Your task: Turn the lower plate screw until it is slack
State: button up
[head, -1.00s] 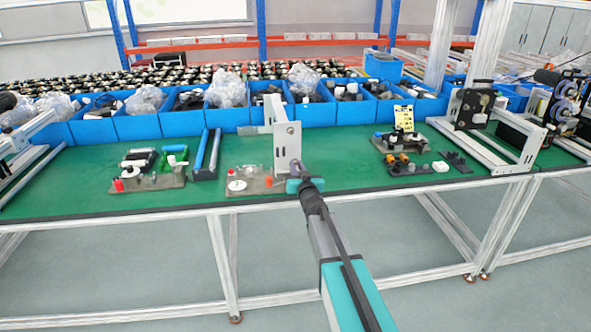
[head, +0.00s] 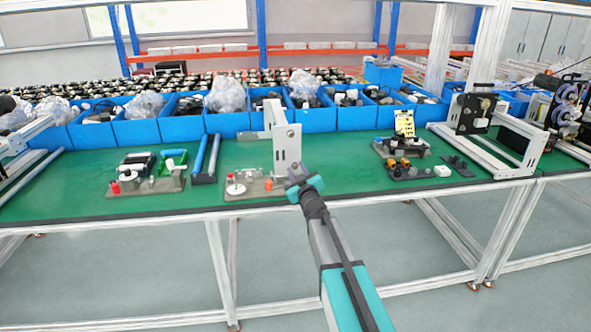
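A pale upright plate (head: 286,150) stands on the green bench, with a small dark round spot, perhaps the upper screw (head: 290,133), near its top. The lower screw cannot be made out; my gripper covers the plate's lower right part. My gripper (head: 297,172), dark with teal sides, is in front of that part, its tip pointing at the plate. It is too small to tell whether the fingers are open or shut, or whether they touch a screw.
A grey fixture base (head: 235,191) with a white disc sits left of the plate. Another fixture (head: 145,182) and blue bars (head: 206,158) lie further left. Dark parts (head: 402,150) lie to the right. Blue bins (head: 180,128) line the back. Green bench (head: 345,170) is bare just right of the gripper.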

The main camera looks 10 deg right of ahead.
jog(key=shift+r, duration=0.1)
jog(key=shift+r+m+p, duration=0.1)
jog(key=shift+m+p, duration=0.7)
jog(key=shift+p, duration=0.1)
jog(key=m+p, duration=0.3)
jog(key=p, duration=0.1)
jog(key=shift+m, duration=0.4)
jog(key=m+p, duration=0.3)
jog(key=p, duration=0.1)
jog(key=shift+m, duration=0.4)
jog(key=shift+m+p, duration=0.3)
jog(key=shift+f, duration=0.2)
grip_shut()
jog(key=shift+b, duration=0.35)
